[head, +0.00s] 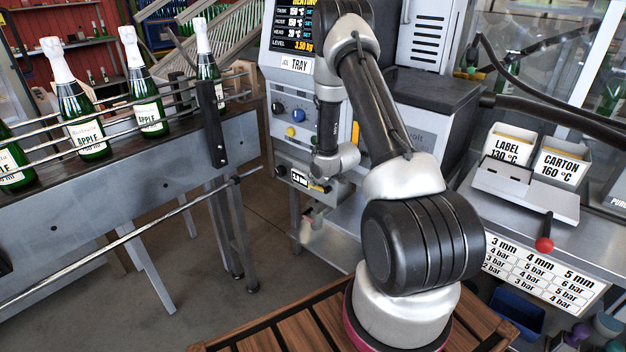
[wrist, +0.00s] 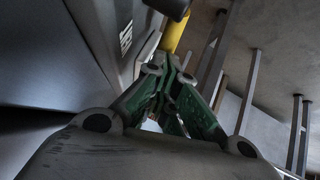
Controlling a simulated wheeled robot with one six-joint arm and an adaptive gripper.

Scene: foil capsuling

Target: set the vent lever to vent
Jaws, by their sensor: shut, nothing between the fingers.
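My gripper (wrist: 172,58) is shut and empty in the wrist view, its green finger linkages drawn together. Just beyond its tips is a yellow cylindrical part (wrist: 176,30), perhaps a handle; I cannot tell whether the tips touch it. In the head view my arm reaches to the front of the grey machine (head: 289,129), and my fingers cannot be made out there. A yellow upright part (head: 355,133) shows behind my arm. No lever is readably marked vent, so its setting cannot be told.
A conveyor (head: 110,215) with rails and several apple bottles (head: 77,105) runs along the left. A red-knobbed lever (head: 544,245) stands on the right bench, near the label and carton bins (head: 561,166). Floor is open between conveyor and machine.

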